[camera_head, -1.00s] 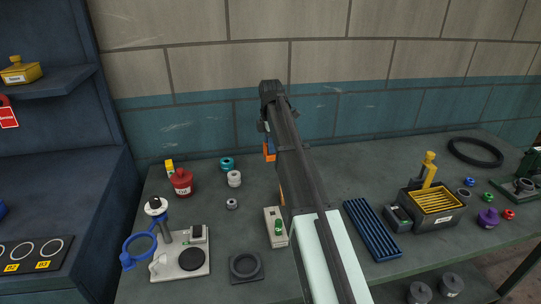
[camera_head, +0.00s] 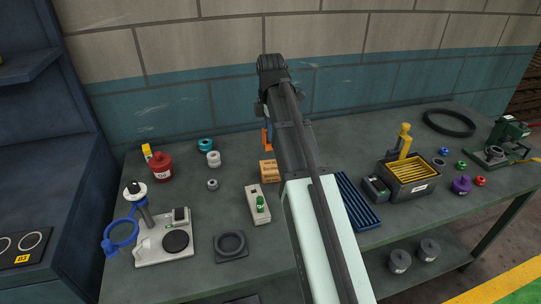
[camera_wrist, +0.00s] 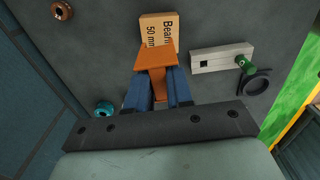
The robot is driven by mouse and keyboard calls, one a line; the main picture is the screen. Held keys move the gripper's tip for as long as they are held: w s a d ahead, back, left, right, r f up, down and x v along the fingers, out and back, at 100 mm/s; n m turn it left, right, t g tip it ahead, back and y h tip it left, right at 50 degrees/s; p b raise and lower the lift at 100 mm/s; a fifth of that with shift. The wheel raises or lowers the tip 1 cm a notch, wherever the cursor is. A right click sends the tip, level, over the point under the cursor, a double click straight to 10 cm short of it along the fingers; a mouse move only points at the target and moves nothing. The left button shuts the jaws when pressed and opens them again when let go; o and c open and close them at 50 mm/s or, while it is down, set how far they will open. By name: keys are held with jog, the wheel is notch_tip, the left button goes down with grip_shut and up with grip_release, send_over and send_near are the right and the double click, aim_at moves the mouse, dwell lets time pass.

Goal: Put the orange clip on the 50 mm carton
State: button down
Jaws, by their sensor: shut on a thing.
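The orange clip (camera_wrist: 155,60) is held between the blue fingers of my gripper (camera_wrist: 157,92) in the wrist view. Part of the clip (camera_head: 265,138) also shows beside my arm in the head view, where my arm hides most of the gripper. The 50 mm carton (camera_wrist: 158,27) is a tan box with black lettering, just beyond the clip in the wrist view. The clip overlaps its near edge there. In the head view the carton (camera_head: 268,170) stands on the bench, partly behind my arm, with the clip appearing above and apart from it.
A pale block with a green knob (camera_head: 257,204) lies close to the carton. A teal ring (camera_head: 205,145), white rings (camera_head: 213,159) and a red can (camera_head: 160,166) stand to the left. A blue slotted tray (camera_head: 357,202) and a yellow-handled bin (camera_head: 409,178) are right of my arm.

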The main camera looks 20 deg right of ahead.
jog(key=shift+f, duration=3.9)
jog(key=shift+f, duration=0.1)
jog(key=c, duration=1)
grip_release()
notch_tip(320, 180, up, 12)
jog(key=shift+r, duration=0.15)
